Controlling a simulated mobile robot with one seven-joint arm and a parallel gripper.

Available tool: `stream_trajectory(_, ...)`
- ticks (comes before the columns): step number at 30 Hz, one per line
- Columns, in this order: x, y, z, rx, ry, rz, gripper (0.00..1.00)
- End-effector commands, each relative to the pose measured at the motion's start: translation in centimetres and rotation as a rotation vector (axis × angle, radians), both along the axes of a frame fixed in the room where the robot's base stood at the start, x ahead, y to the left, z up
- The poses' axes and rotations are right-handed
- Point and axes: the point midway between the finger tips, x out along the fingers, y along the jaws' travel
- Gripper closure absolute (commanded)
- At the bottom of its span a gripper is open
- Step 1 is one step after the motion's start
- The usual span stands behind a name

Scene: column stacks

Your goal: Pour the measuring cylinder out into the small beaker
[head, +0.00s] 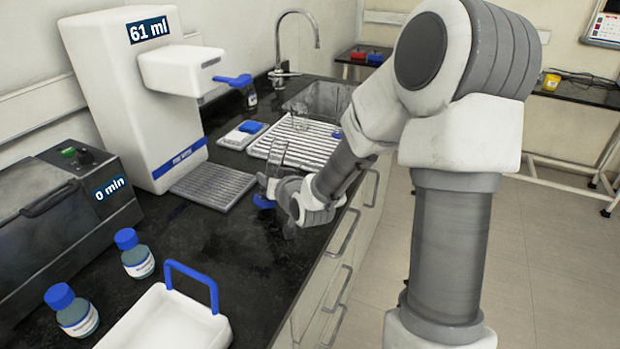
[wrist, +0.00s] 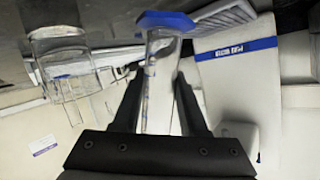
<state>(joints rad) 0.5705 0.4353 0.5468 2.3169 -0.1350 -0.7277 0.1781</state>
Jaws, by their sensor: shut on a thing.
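My gripper (head: 280,195) is shut on the measuring cylinder (head: 278,156), a clear tube with a blue foot. The cylinder stands close to upright in the head view, with its foot low by the counter; I cannot tell whether it touches. In the wrist view, which is turned over, the cylinder (wrist: 160,85) is between my two fingers with the foot towards the top. A clear glass beaker (wrist: 65,75) shows to the left of it there, apart from the cylinder. I cannot tell its size for sure. Liquid levels are not clear.
A white dispenser (head: 125,95) reading 61 ml stands behind left, with a grey grate (head: 212,187) before it. A small scale (head: 243,135) and a white drying rack (head: 315,148) lie beyond. Two blue-capped bottles (head: 137,255) and a white tray (head: 165,325) are nearer.

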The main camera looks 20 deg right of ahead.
Motion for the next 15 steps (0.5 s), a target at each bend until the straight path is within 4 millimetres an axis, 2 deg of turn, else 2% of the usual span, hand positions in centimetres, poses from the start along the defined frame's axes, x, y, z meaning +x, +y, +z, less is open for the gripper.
stream_trajectory(1, 0.03, 0.11, -0.47, -0.028, -0.006, 0.002, 1.00)
stream_trajectory(15, 0.06, 0.17, -0.73, -0.244, -0.032, 0.002, 1.00)
